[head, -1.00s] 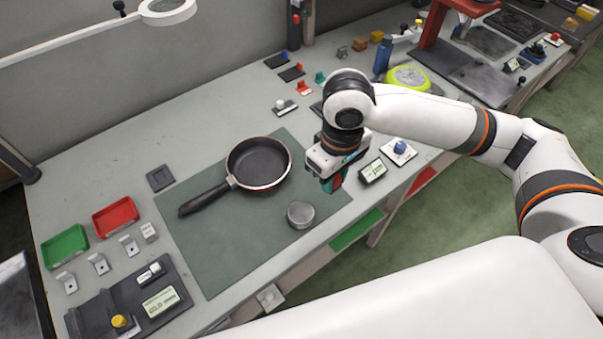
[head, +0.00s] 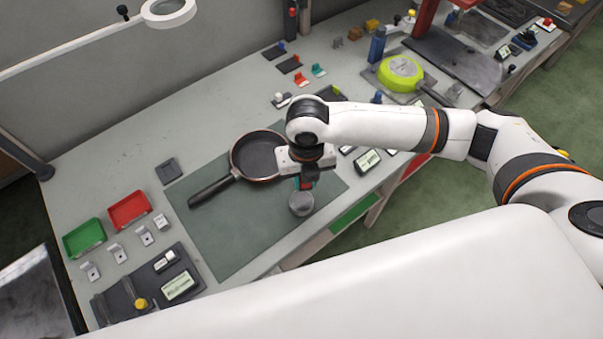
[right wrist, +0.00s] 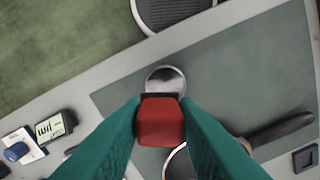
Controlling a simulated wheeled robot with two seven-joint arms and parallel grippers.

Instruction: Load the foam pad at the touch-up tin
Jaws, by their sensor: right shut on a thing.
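My right gripper (head: 306,184) is shut on a red block (right wrist: 160,122), which shows between its teal fingers in the right wrist view. A dark strip, perhaps the foam pad (right wrist: 161,96), lies along the block's far end. The touch-up tin (head: 301,202), round and grey, stands on the green-grey mat. The gripper hangs at the tin's far side in the head view and partly overlaps it. In the right wrist view the tin (right wrist: 166,78) shows just past the block; I cannot tell whether they touch. My left gripper is not in view.
A dark frying pan (head: 258,155) lies on the mat (head: 235,230), close behind and left of the gripper. Green (head: 84,238) and red (head: 129,208) trays stand at left. A small display (head: 367,161) stands right of the mat. The mat's front left is clear.

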